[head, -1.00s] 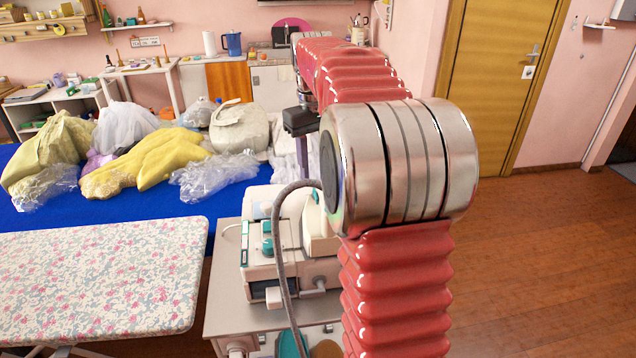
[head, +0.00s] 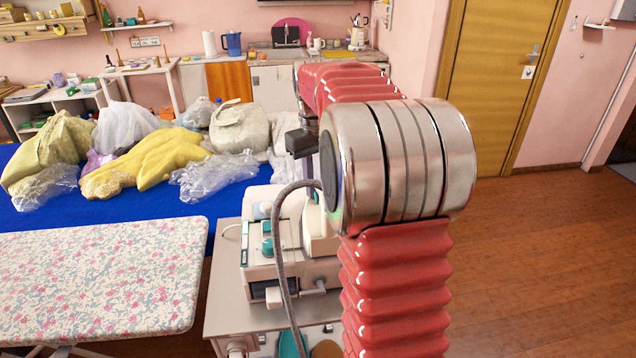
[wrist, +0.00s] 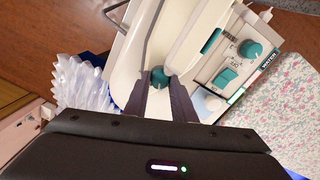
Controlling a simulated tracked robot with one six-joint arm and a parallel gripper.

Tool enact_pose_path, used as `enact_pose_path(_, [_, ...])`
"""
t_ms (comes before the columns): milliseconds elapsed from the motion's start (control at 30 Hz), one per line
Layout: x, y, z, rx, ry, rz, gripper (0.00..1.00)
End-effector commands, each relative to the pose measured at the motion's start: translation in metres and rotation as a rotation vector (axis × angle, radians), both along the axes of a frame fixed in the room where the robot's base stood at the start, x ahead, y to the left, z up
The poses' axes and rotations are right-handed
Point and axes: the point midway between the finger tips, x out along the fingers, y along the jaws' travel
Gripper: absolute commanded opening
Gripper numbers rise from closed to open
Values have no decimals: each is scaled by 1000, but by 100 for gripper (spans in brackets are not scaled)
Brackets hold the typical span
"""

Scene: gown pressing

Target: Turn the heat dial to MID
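The pale station (head: 290,258) with teal controls stands on a small cabinet, partly hidden by my arm. In the wrist view its panel (wrist: 232,62) carries a round teal dial (wrist: 250,49) with marks around it and a teal rocker switch (wrist: 226,76). A separate round teal knob (wrist: 159,77) sits on the pale body, between my fingertips in the picture. I cannot tell which control is the heat dial, nor read its setting. My gripper (wrist: 161,84) is open, its dark fingers apart; contact with the knob is unclear. The fingers are mostly hidden in the head view.
A grey hose (head: 279,250) arches up in front of the station. A floral ironing board (head: 95,280) stands at the left. Behind it, a blue table (head: 60,218) holds heaped garments and clear plastic bags. The wooden floor (head: 540,260) at the right is clear.

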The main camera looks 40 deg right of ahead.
Motion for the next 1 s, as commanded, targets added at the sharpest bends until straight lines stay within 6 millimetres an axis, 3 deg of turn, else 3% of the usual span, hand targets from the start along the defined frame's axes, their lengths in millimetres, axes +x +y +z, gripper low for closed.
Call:
enact_pose_path(300, [0, 0, 0, 0, 0, 0, 1])
enact_pose_path(1000, [0, 0, 0, 0, 0, -1, 0])
